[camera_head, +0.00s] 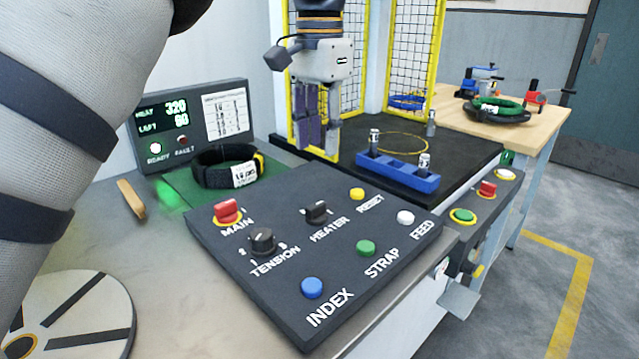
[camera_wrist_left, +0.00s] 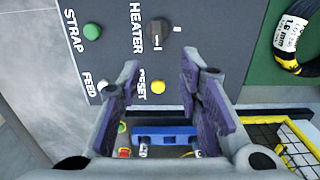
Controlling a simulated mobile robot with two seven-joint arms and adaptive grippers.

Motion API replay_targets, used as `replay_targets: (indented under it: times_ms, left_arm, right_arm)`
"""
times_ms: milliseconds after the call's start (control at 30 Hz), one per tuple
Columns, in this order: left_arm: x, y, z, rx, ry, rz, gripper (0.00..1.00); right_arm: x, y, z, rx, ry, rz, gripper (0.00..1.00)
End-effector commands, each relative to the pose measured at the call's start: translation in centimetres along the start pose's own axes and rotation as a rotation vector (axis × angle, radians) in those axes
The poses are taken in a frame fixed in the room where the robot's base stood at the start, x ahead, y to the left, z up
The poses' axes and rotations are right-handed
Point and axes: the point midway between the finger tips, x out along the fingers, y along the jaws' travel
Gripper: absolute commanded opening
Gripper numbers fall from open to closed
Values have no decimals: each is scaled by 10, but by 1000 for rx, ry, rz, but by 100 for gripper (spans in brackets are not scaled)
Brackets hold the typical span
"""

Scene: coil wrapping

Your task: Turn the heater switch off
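The heater switch (camera_head: 317,212) is a black rotary knob on the dark sloping control panel (camera_head: 375,245), above the HEATER label. It also shows in the left wrist view (camera_wrist_left: 158,33), with a pale line on it; I cannot tell for sure which setting it points to. My left gripper (camera_head: 318,150) hangs fingers-down behind the panel's far edge, apart from the switch. In the left wrist view its purple-padded fingers (camera_wrist_left: 168,80) are spread with nothing gripped between them. The yellow RESET button (camera_head: 357,194) is beside the switch. My right gripper is not in view.
The red MAIN switch (camera_head: 227,211), TENSION knob (camera_head: 263,241) and several buttons share the panel. A black coil (camera_head: 223,168) lies on a green mat behind it. A blue holder (camera_head: 397,174) stands on the black mat to the right. Yellow-framed mesh (camera_head: 412,60) rises behind.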

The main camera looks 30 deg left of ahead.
Motion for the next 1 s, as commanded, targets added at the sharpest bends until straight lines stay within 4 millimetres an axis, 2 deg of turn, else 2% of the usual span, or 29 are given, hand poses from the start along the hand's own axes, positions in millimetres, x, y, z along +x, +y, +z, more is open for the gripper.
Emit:
replay_targets:
  times_ms: [300,400,600,800,833,967,1000]
  left_arm:
    - [75,1,2,-1,-1,0,32]
    - [94,0,1,-2,0,-1,32]
    - [112,0,0,-1,2,-1,32]
    - [113,0,0,-1,1,-1,32]
    - [113,0,0,-1,1,-1,30]
    - [112,0,0,-1,1,-1,1]
    - [112,0,0,-1,1,-1,0]
  right_arm:
    - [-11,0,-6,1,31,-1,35]
    - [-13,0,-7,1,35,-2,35]
    - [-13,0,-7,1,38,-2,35]
    - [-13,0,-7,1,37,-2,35]
    - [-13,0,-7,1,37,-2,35]
    - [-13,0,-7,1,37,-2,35]
    - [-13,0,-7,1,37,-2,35]
